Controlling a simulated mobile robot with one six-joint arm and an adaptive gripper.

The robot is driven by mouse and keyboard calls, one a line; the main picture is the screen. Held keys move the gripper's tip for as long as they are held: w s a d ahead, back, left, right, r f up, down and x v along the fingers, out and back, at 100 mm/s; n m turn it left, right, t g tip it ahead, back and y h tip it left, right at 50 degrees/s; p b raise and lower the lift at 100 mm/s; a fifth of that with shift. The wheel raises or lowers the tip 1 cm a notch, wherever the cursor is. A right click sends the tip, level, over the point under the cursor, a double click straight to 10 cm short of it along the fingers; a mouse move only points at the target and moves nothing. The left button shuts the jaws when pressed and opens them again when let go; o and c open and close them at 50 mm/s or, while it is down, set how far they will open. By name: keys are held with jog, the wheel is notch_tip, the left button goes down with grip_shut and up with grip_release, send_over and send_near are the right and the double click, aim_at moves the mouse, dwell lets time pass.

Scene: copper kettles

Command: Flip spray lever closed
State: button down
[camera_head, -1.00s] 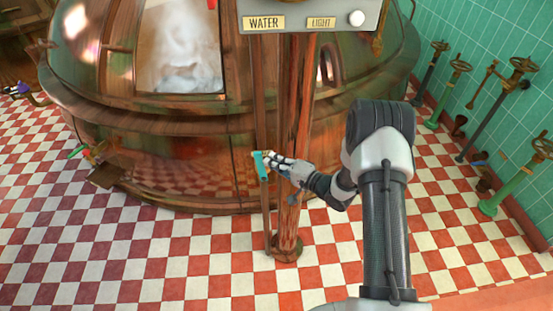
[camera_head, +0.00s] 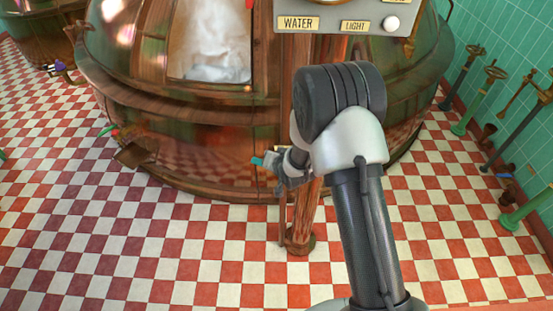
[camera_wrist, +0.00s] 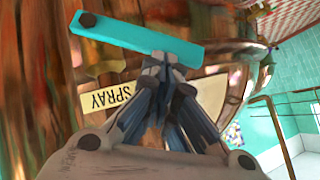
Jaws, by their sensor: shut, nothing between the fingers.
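The spray lever (camera_wrist: 135,38) is a flat teal bar with a dark round pivot at its left end in the wrist view. A cream label reading SPRAY (camera_wrist: 112,98) sits below it on the copper-coloured surface. My gripper (camera_wrist: 165,62) is shut and empty, its fingertips at the lower edge of the bar near its free right end. I cannot tell whether they touch it. In the head view a small teal piece of the lever (camera_head: 257,161) shows just left of my gripper (camera_head: 272,163); my wrist and arm hide much of the area around it.
A copper post (camera_head: 300,225) stands in front of a large copper kettle (camera_head: 200,150). A grey panel (camera_head: 340,20) with WATER and LIGHT labels is above. Green valve pipes (camera_head: 480,95) line the tiled right wall. The checkered floor (camera_head: 120,240) at left is open.

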aim_at(260, 164)
jog(key=shift+n+h, duration=0.5)
jog(key=shift+h, duration=0.4)
jog(key=shift+w+a+f+b, duration=0.15)
jog(key=shift+a+f+b, duration=1.5)
jog(key=shift+b, duration=0.6)
